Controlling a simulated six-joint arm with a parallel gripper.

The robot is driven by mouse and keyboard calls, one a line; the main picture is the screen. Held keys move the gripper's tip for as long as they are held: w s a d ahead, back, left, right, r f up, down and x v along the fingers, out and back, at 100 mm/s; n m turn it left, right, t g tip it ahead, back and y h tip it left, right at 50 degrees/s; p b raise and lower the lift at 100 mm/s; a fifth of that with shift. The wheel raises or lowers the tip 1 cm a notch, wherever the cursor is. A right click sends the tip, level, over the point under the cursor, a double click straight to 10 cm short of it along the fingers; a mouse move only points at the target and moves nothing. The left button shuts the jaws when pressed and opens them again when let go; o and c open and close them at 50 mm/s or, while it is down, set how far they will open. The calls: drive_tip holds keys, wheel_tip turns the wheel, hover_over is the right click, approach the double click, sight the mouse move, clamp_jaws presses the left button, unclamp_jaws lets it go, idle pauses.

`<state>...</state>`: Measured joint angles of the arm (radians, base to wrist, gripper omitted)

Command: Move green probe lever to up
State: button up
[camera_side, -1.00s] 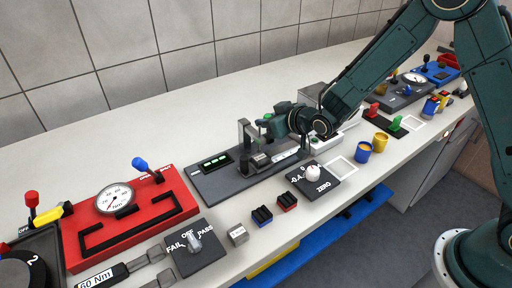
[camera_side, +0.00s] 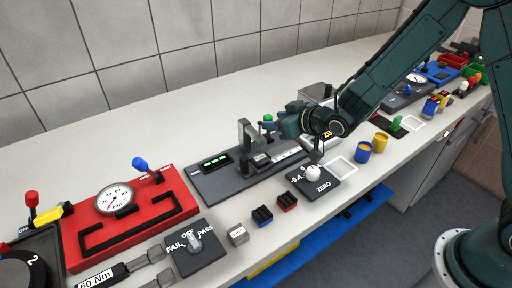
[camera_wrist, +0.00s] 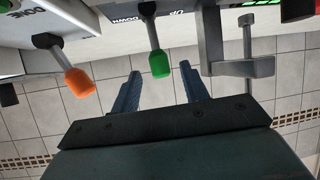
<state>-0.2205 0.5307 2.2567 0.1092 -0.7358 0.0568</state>
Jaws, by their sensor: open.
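The green probe lever (camera_side: 268,118) stands on the dark test fixture (camera_side: 212,184), beside its grey upright post. In the wrist view the lever's green knob (camera_wrist: 160,64) hangs from a grey stem, with UP and DOWN lettering near its base. My gripper (camera_wrist: 160,80) is open, one blue finger on each side of the knob in that view, with visible gaps. I cannot tell how deep the knob sits between the fingertips. In the side view my gripper (camera_side: 272,126) is close beside the green knob, on its right.
An orange-knobbed lever (camera_wrist: 78,80) on a panel marked DONE is near one finger. A grey clamp with a screw (camera_wrist: 245,62) is near the other. The ZERO knob (camera_side: 313,172) sits in front of the fixture. The counter behind is clear.

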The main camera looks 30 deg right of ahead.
drive_tip(key=v, duration=0.9)
drive_tip(key=shift+s+r, duration=0.2)
drive_tip(key=shift+s, duration=0.1)
drive_tip(key=shift+w+d, duration=0.15)
drive_tip(key=c, duration=0.9)
drive_tip(key=shift+w+d+f+m+g, duration=0.3)
drive_tip(key=shift+w+m+g, duration=0.1)
drive_tip(key=shift+w+m, duration=0.1)
clamp_jaws()
drive_tip(key=w+d+r+m+g+y, duration=0.1)
drive_tip(key=w+d+r+g+y, duration=0.2)
drive_tip(key=d, duration=0.6)
drive_tip(key=shift+w+r+m+g, duration=0.4)
drive_tip(key=shift+w+r+g, duration=0.4)
drive_tip(key=shift+g, duration=0.9)
